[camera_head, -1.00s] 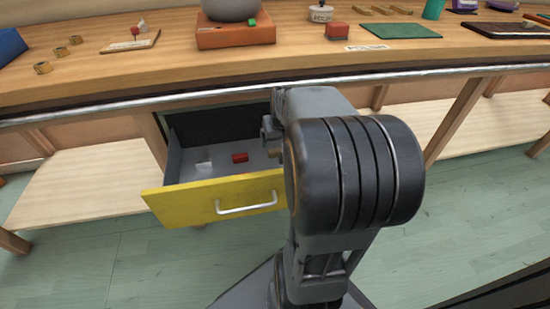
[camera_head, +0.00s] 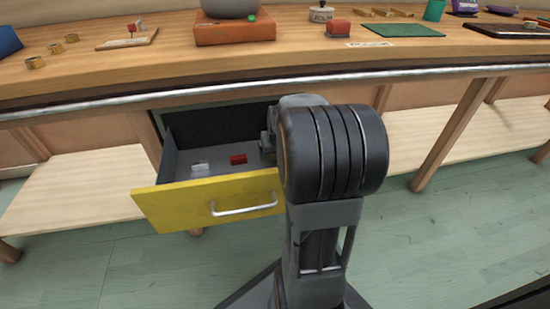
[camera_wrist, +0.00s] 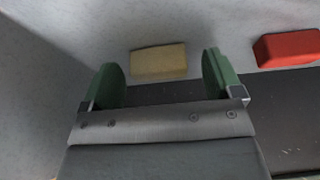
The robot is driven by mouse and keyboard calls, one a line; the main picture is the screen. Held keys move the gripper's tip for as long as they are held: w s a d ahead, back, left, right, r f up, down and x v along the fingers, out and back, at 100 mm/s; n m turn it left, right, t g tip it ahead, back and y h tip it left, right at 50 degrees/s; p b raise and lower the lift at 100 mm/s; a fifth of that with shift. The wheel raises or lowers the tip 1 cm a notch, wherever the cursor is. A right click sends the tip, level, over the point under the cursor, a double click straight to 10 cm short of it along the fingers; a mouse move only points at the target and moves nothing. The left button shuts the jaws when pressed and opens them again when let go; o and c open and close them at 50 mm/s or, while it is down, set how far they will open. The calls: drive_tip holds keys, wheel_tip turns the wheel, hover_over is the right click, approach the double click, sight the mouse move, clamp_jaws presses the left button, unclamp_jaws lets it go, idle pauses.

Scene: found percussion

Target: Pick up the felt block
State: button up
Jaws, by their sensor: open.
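A tan block (camera_wrist: 158,62) lies in the drawer, in the wrist view just beyond and between my fingertips. It may be the felt block, but its material is not clear. My gripper (camera_wrist: 165,75) is open, with green fingers on either side of empty space. It points down into the open yellow-fronted drawer (camera_head: 180,206). A red block (camera_wrist: 288,48) lies to the right in the wrist view, outside the fingers, and shows in the head view (camera_head: 238,159). In the head view my arm hides the gripper and the tan block.
A white block (camera_head: 200,168) lies left of the red one in the drawer. A drawer wall (camera_wrist: 40,75) rises close to the left finger. The workbench (camera_head: 130,75) overhangs the drawer's back and carries an orange box (camera_head: 235,30) and other items.

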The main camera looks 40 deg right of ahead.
drive_tip(key=shift+r, duration=0.1)
drive_tip(key=shift+c, duration=0.2)
drive_tip(key=c, duration=1)
drive_tip(key=shift+o, duration=0.2)
